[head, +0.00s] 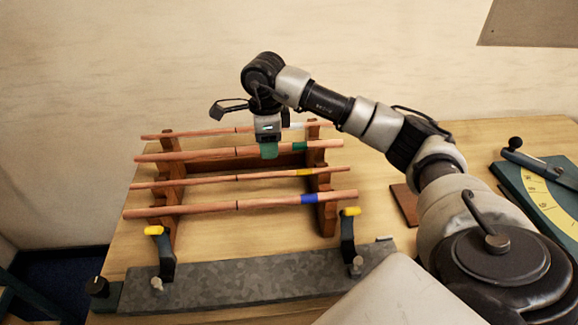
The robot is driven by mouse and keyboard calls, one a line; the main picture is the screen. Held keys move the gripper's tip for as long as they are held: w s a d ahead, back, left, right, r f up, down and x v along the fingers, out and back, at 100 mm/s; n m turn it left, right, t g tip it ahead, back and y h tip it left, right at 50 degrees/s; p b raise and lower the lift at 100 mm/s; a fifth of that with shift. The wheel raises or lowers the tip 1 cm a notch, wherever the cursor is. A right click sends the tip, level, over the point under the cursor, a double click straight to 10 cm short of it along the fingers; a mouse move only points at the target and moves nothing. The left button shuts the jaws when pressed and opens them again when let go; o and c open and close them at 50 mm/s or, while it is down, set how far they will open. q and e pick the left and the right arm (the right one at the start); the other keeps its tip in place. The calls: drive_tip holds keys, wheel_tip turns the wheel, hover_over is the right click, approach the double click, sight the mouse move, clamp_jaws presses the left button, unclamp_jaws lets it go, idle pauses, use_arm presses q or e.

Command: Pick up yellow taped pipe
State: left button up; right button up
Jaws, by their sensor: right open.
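The yellow taped pipe (220,179) is a thin copper pipe with a yellow band near its right end. It lies across the wooden rack, second from the front. My right gripper (269,151) points down above the rack, near the pipe with green tape (205,153), behind the yellow taped one. It looks apart from the yellow taped pipe. Its fingers partly cover the green taped pipe, and I cannot tell if they touch it. My left gripper is not in view.
A blue taped pipe (170,210) lies in front, and a white taped pipe (190,134) at the back of the wooden rack (326,205). A grey metal bar with two yellow-tipped clamps (240,288) lies along the front. A green bender with a yellow scale (540,190) stands at right.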

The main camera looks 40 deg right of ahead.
sight(290, 173)
drive_tip(key=shift+s+a+f, duration=0.1)
drive_tip(key=shift+s+f, duration=0.1)
drive_tip(key=shift+f, duration=0.3)
drive_tip(key=shift+s+a+f, duration=0.1)
drive_tip(key=shift+s+f, duration=0.05)
drive_tip(key=shift+f, duration=0.35)
drive_tip(key=shift+f+p, duration=0.3)
drive_tip(key=shift+w+d+f, duration=0.1)
drive_tip(key=shift+f, duration=0.25)
wheel_tip(290, 173, down, 4)
drive_tip(key=shift+r+p, duration=0.15)
drive_tip(key=shift+p, duration=1.05)
drive_tip(key=shift+f, duration=0.3)
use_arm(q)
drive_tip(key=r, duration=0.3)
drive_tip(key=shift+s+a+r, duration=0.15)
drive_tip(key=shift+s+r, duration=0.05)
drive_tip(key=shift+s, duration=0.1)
use_arm(e)
drive_tip(key=shift+f, duration=0.25)
drive_tip(key=c, duration=0.7)
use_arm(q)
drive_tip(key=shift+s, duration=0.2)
use_arm(e)
clamp_jaws()
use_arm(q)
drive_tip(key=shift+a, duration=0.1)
